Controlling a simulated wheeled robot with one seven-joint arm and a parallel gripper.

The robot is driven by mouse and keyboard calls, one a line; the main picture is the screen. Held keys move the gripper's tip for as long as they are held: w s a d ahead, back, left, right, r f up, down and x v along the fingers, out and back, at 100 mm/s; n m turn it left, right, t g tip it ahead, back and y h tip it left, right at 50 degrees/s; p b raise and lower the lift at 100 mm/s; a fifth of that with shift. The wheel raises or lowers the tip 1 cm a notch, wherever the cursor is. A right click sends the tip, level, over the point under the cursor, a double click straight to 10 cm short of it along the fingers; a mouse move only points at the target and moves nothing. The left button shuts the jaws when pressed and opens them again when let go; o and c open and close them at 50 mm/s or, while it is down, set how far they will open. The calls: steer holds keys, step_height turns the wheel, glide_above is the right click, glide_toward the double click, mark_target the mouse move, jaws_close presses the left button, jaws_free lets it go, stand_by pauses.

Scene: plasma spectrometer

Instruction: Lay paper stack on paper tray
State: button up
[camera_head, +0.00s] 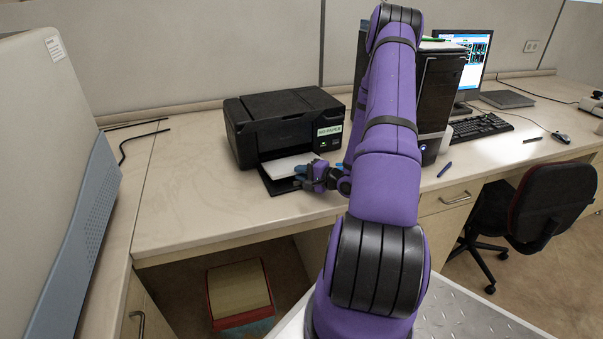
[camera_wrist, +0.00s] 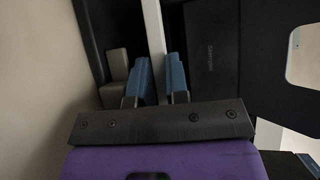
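The white paper stack (camera_head: 290,165) lies flat over the black paper tray (camera_head: 276,186) at the front of the printer. Its far end reaches the printer's opening. My gripper (camera_head: 312,178) is at the stack's near right edge, low over the tray. In the wrist view the stack (camera_wrist: 155,30) is a narrow white strip seen edge-on between the two blue fingers of my gripper (camera_wrist: 160,78), which look shut on it. A dark part of the tray (camera_wrist: 100,22) shows beside it. I cannot tell whether the stack touches the tray.
The black printer (camera_head: 286,122) stands on the long desk (camera_head: 190,205). A black computer tower (camera_head: 437,90) stands just right of my arm, with a monitor (camera_head: 470,60) and keyboard (camera_head: 482,127) beyond. A blue pen (camera_head: 444,169) lies near the tower.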

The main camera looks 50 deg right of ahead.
steer(key=shift+o, duration=0.8)
steer(key=v, duration=1.1)
steer(key=shift+w+r, duration=0.1)
steer(key=shift+w, duration=0.05)
